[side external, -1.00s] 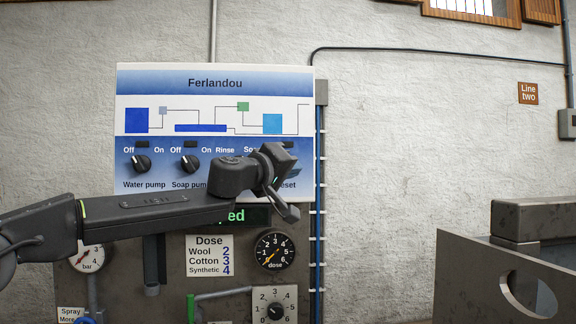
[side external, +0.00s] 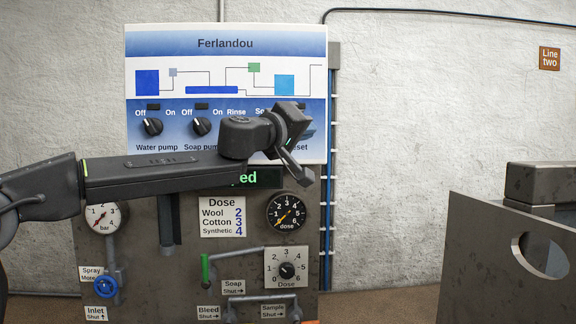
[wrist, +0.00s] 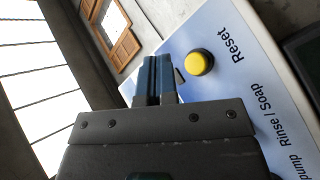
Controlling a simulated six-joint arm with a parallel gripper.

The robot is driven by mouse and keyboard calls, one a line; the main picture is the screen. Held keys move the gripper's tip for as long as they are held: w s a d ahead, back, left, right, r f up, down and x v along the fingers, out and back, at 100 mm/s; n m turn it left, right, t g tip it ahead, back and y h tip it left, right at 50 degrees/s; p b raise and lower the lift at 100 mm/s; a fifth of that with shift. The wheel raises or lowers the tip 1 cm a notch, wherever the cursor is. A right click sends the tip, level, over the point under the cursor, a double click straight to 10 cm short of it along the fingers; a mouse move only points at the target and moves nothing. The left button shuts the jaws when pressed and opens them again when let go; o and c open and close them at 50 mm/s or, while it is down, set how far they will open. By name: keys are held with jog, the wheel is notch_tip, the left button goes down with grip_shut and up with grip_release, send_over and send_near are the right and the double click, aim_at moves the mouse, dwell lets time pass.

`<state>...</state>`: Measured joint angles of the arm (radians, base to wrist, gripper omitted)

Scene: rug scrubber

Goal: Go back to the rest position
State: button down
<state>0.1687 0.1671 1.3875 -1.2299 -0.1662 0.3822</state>
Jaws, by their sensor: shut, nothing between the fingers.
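My gripper (side external: 302,176) is in front of the lower right part of the control panel in the side external view. It covers part of the Rinse/Soap and Reset area and the left of the green display (side external: 262,178). In the wrist view my gripper (wrist: 156,62) has its fingers together and empty. The yellow Reset button (wrist: 199,62) is just right of the fingertips in the wrist view, apart from them in the picture.
The panel board (side external: 226,44) carries a Water pump knob (side external: 153,127) and a Soap pump knob (side external: 202,127). Below are a dose gauge (side external: 287,212), a dose dial (side external: 287,271), a green-handled valve (side external: 205,268) and a blue valve wheel (side external: 106,287). A metal bin (side external: 478,262) stands at right.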

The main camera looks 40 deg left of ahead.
jog(key=s+a+f+m+g, duration=0.2)
jog(key=s+f+m+g, duration=0.2)
jog(key=s+f, duration=1.2)
jog(key=s+a+f+m+g, duration=0.1)
jog(key=s+f+m+g, duration=0.4)
jog(key=s+f, duration=1.2)
jog(key=s+g, duration=0.3)
jog(key=g, duration=0.1)
jog(key=shift+a+m, duration=0.3)
jog(key=shift+a, duration=0.05)
